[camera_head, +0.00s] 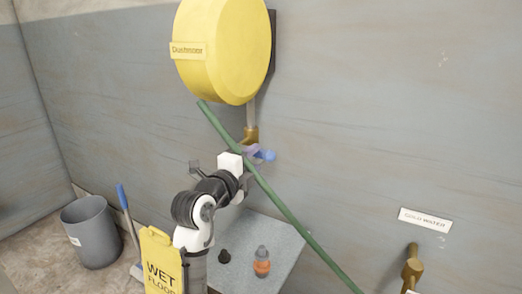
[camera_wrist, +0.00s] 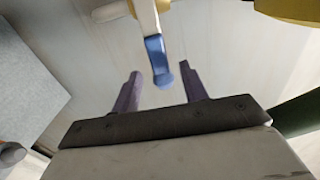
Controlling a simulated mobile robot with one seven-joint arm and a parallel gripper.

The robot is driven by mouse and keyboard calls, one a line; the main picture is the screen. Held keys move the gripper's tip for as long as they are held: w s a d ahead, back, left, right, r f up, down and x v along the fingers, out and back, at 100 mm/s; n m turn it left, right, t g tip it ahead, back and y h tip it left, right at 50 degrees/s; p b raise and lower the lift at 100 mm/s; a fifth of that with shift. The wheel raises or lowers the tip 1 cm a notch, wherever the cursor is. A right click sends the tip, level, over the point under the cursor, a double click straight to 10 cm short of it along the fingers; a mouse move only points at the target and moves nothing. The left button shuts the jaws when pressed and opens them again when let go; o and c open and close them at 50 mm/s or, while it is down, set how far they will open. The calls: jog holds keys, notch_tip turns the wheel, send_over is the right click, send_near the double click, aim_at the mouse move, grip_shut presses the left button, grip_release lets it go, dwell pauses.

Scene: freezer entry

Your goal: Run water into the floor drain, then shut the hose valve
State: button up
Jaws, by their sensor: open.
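A brass hose valve (camera_head: 251,134) hangs on a pale pipe under the yellow reel. Its blue lever (camera_head: 264,156) also shows in the wrist view (camera_wrist: 157,60), its rounded tip between my finger ends. My gripper (camera_head: 250,151) is at the valve, partly overlapping it in the head view. In the wrist view my gripper (camera_wrist: 160,72) is open, with a purple finger on either side of the lever and gaps visible. A green hose (camera_head: 285,208) runs diagonally from the reel down to the right, past my arm. I see no floor drain.
The yellow reel (camera_head: 222,50) is on the wall above. A grey table (camera_head: 278,238) holds an orange bottle (camera_head: 262,262) and a dark item (camera_head: 224,256). A bucket (camera_head: 90,232), blue-handled tool (camera_head: 128,218) and wet-floor sign (camera_head: 160,262) stand left. A brass tap (camera_head: 412,268) is at right.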

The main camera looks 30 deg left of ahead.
aim_at(260, 155)
jog(key=shift+w+a+p, duration=0.1)
jog(key=shift+w+p, duration=0.25)
jog(key=shift+w, duration=1.9)
jog(key=shift+c, duration=0.2)
grip_shut()
